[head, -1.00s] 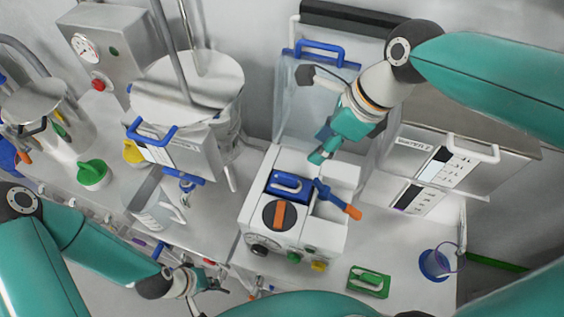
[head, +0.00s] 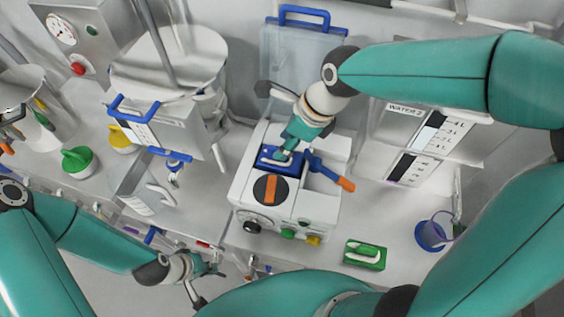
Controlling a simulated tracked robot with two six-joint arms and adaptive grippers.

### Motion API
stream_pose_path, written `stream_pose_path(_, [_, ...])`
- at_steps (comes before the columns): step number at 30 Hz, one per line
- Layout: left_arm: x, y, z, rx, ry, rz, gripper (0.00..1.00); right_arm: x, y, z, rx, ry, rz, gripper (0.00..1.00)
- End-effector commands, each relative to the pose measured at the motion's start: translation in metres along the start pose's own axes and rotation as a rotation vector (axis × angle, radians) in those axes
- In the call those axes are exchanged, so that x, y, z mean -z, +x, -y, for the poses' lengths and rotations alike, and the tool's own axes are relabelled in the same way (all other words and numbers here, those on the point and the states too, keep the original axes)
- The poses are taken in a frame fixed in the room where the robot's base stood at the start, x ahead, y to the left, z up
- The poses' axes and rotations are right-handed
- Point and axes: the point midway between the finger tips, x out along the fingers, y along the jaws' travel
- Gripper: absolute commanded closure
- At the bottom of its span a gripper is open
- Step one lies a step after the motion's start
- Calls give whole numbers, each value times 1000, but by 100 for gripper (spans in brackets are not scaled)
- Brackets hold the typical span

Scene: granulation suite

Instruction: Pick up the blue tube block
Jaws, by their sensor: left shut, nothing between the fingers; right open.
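The blue tube block (head: 291,166) sits in the top of a white machine (head: 300,205), behind an orange-barred dark dial (head: 271,190). It has a handle on top. My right gripper (head: 283,155) is open and pointed down at the block, its fingertips at the handle and hiding part of it. I cannot tell whether they touch it. My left gripper (head: 212,270) is shut and empty, low at the front left, well apart from the block.
A blue lever with an orange end (head: 330,172) stands close to the block's right. A clear panel with a blue handle (head: 303,15) rises behind the machine.

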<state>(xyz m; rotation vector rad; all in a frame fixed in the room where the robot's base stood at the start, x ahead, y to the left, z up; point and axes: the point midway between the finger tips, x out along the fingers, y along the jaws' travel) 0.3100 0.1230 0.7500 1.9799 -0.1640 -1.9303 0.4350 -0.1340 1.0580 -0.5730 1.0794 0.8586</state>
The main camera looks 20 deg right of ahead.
Motion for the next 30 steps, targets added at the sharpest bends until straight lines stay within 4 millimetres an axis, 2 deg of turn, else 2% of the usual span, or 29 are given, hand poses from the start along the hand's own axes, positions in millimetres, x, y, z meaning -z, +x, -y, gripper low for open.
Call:
stream_pose_path(1, [0,10,4,0,0,0,100,2,12,1,-1,-1,-1,56])
stream_pose_path(7, [0,30,11,0,0,0,100,2,39,3,-1,-2,-1,56])
stream_pose_path(16, [0,30,11,0,0,0,100,0,41,3,0,-1,1,56])
stream_pose_path(17, [0,30,11,0,0,0,100,0,41,3,0,-1,0,60])
stream_pose_path(24, [0,30,11,0,0,0,100,0,41,3,0,-1,0,100])
stream_pose_path(30, [0,30,11,0,0,0,100,1,41,3,0,-1,0,100])
